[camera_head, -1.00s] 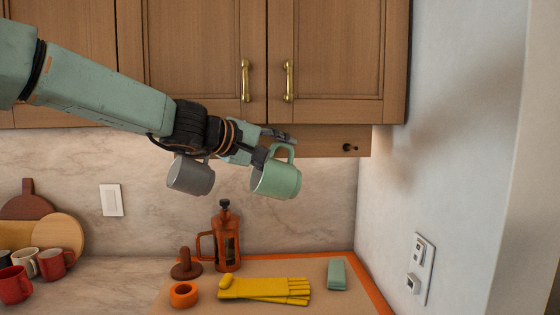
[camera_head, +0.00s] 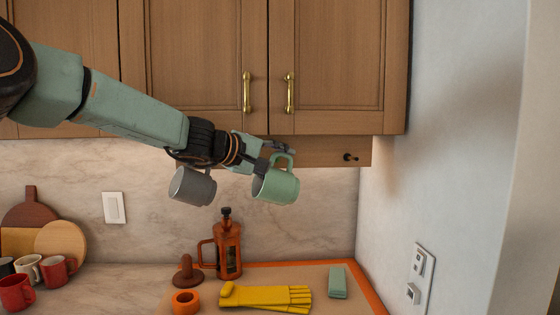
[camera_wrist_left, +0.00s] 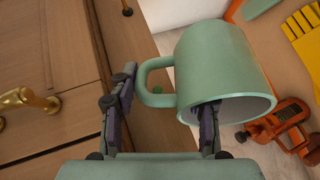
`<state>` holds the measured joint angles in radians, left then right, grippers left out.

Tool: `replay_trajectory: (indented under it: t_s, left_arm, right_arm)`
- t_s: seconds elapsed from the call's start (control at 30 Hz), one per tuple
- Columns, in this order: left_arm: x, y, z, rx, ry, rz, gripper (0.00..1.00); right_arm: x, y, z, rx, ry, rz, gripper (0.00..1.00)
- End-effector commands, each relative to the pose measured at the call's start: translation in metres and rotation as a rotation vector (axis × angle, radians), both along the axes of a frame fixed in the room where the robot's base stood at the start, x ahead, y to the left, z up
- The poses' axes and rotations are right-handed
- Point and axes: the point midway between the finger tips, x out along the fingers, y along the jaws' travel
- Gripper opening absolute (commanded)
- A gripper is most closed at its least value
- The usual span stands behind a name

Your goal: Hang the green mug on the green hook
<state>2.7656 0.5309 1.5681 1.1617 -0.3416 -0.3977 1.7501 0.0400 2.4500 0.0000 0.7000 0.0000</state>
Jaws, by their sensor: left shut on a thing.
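The green mug (camera_head: 276,185) is in my left gripper (camera_head: 274,151), below the cabinet strip and above the counter. Its handle is at the top, towards the strip. In the left wrist view the mug (camera_wrist_left: 228,70) lies between my fingers, one finger inside its mouth and the other outside by the handle. A small green knob (camera_wrist_left: 136,108), which looks like the green hook, shows by the handle loop. I cannot tell whether it is through the loop. The green hook is hidden in the head view. My right gripper is not in view.
A grey mug (camera_head: 193,187) hangs just left of the green one, partly behind my arm. A bare black hook (camera_head: 351,157) is to the right. Several mugs stand far left.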

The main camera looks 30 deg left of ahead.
Motion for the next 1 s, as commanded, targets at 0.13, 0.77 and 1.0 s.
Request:
replay_trajectory:
  t_s: [0.13,0.77,1.0]
  left_arm:
    - [0.007,0.004,0.002,0.001,-0.001,0.000,0.03]
    - [0.025,0.015,-0.005,0.000,-0.001,0.000,0.03]
    - [0.026,0.016,-0.004,0.000,-0.002,-0.001,0.03]
  right_arm:
    - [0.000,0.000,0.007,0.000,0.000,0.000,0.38]
    - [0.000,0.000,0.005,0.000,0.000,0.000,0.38]
    - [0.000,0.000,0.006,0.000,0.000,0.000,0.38]
